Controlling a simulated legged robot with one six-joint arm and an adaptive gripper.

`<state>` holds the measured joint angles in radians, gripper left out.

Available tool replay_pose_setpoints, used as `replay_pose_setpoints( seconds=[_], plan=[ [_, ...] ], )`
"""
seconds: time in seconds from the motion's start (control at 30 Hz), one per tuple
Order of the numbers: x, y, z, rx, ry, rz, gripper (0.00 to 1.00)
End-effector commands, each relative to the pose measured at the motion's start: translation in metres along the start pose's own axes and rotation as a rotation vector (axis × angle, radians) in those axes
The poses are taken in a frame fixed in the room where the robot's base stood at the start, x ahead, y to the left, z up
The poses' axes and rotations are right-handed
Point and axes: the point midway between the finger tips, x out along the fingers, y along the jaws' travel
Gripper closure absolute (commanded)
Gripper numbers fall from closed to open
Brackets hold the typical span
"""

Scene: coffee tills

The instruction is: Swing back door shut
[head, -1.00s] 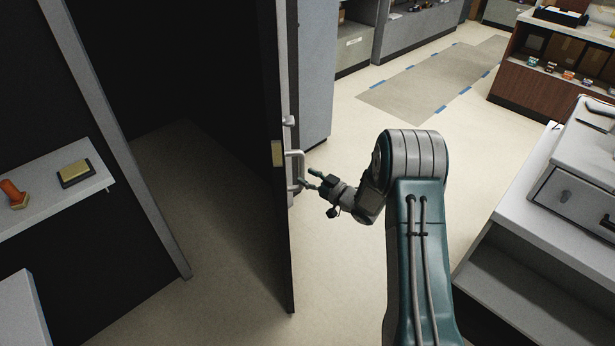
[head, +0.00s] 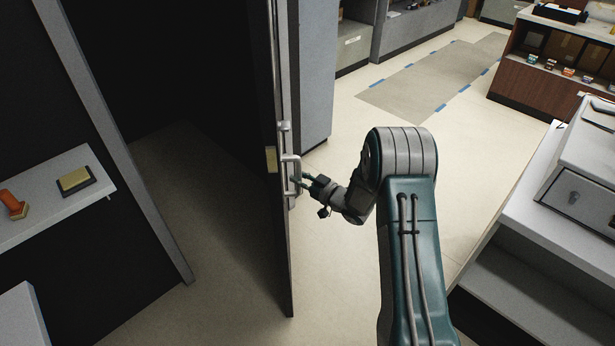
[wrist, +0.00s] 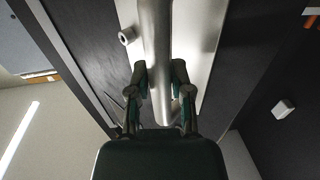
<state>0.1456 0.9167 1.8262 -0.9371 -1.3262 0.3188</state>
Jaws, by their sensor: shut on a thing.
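The back door (head: 283,235) stands open in the head view, seen nearly edge-on left of my arm. It has a metal pull handle (head: 296,172) on its right face. My gripper (head: 301,181) is at this handle. In the wrist view the handle (wrist: 156,40) is a vertical silver bar on a light plate, running down between the two fingers of my gripper (wrist: 162,85). The fingers are closed on the bar from both sides. The fingertips are small and partly hidden by the handle in the head view.
The door frame (head: 120,150) and dark doorway are left of the door. A shelf (head: 50,205) with a stamp and pad stands further left. A counter (head: 525,220) with a grey machine is at right. The floor (head: 340,270) between door and my arm is clear.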

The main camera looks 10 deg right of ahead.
Motion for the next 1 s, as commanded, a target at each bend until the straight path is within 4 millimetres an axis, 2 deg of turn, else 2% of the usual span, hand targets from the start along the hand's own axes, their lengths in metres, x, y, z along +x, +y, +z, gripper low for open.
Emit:
replay_pose_setpoints(
  seconds=[0.53, 0.57, 0.6, 0.63, 1.0],
  plan=[
    [0.035, -0.023, -0.002, -0.004, 0.005, 0.004, 1.00],
    [0.034, -0.021, -0.002, -0.004, 0.005, 0.006, 0.64],
    [0.034, -0.021, -0.002, -0.004, 0.005, 0.006, 0.46],
    [0.033, -0.021, -0.002, -0.004, 0.005, 0.006, 0.33],
    [0.032, -0.023, -0.001, -0.002, 0.002, 0.003, 0.33]
  ],
)
